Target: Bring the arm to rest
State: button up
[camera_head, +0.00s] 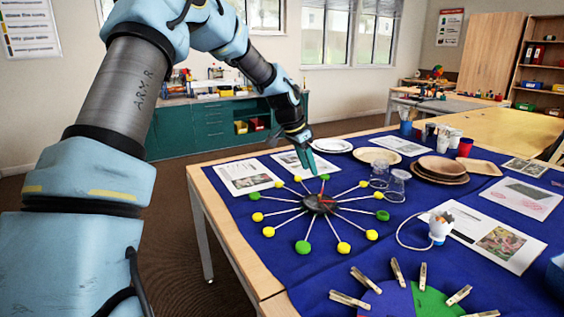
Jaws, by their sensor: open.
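My arm (130,95) reaches from the left foreground over the table and bends down at the wrist. My gripper (307,160) hangs over the left part of the blue cloth, above the far side of a dark hub with white spokes (320,204). The spokes end in yellow and green balls. The fingers are small in the view and nothing shows held between them. I cannot tell the exact gap between the fingertips and the hub.
Two clear glasses (395,187), stacked brown plates (441,168) and a small white pot (440,227) stand to the right. Clothespins lie around a coloured disc (398,301) at the front. Printed sheets (245,176) lie about. Free floor is left of the table.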

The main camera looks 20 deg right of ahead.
jog(key=s+a+r+n+y+p, duration=0.1)
jog(key=s+a+n, duration=0.15)
jog(key=a, duration=0.65)
jog(key=s+a+r+n+t+y+p, duration=0.1)
jog(key=s+a+n, duration=0.15)
jog(key=a, duration=0.55)
jog(key=s+a+r+n+y+p, duration=0.1)
jog(key=s+a+n, duration=0.15)
jog(key=a, duration=0.65)
jog(key=s+a+n+y+p, duration=0.1)
jog(key=s+a+n, duration=0.6)
jog(key=s+a, duration=0.4)
jog(key=shift+a+r+p, duration=0.25)
jog(key=shift+a+p, duration=0.15)
jog(key=shift+a, duration=0.8)
